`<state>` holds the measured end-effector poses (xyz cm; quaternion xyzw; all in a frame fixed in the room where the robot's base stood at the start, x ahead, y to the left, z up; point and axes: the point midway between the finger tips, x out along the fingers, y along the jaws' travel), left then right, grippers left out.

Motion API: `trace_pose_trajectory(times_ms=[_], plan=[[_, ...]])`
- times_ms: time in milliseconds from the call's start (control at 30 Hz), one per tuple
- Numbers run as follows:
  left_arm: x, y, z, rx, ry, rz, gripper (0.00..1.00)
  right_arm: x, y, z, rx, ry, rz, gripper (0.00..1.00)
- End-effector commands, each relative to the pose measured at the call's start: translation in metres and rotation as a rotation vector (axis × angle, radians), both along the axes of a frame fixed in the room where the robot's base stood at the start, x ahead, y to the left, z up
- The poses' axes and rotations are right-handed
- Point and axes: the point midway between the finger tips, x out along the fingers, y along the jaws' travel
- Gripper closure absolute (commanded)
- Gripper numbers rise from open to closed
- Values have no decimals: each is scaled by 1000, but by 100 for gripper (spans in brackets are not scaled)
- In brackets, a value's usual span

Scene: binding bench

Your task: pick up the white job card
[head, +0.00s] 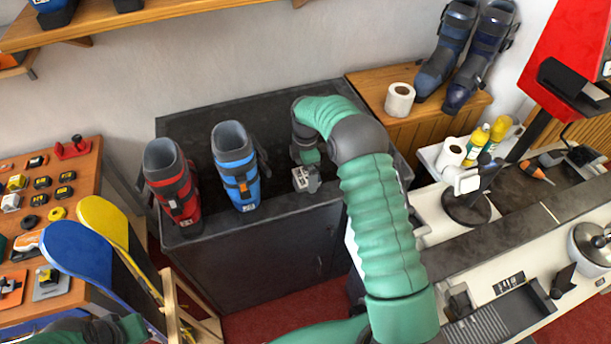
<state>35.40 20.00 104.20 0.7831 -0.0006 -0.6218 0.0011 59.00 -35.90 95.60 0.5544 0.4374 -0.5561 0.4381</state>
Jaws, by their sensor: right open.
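I cannot make out a white job card in the head view; it may be hidden behind my right arm or gripper. My right gripper (308,186) is open, at the end of the green arm, above the front part of the dark bench top (275,203). Its jaws are small here and I see nothing held in them. It is to the right of a blue ski boot (236,168), apart from it. A red ski boot (172,187) stands further left on the same bench. My left gripper is not in view; only a piece of green arm shows at the bottom left.
A wooden cabinet (375,92) with a paper roll (399,98) and dark boots stands behind right. A machine bench (450,232) is at right. Yellow and blue skis (85,255) lean at left beside a wooden table (85,160). A shelf crosses the top left.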

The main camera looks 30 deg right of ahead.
Motion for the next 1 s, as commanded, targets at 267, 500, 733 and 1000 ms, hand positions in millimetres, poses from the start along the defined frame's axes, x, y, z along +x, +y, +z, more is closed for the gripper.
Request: trace_pose_trajectory(times_ms=[267,500,733,1000], plan=[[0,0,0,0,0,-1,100,0,0,-1,0,0,0,2],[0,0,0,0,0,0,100,0,1,-1,-1,0,0,29],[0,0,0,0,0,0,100,0,0,-1,0,0,0,59],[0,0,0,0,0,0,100,0,0,-1,0,0,0,84]])
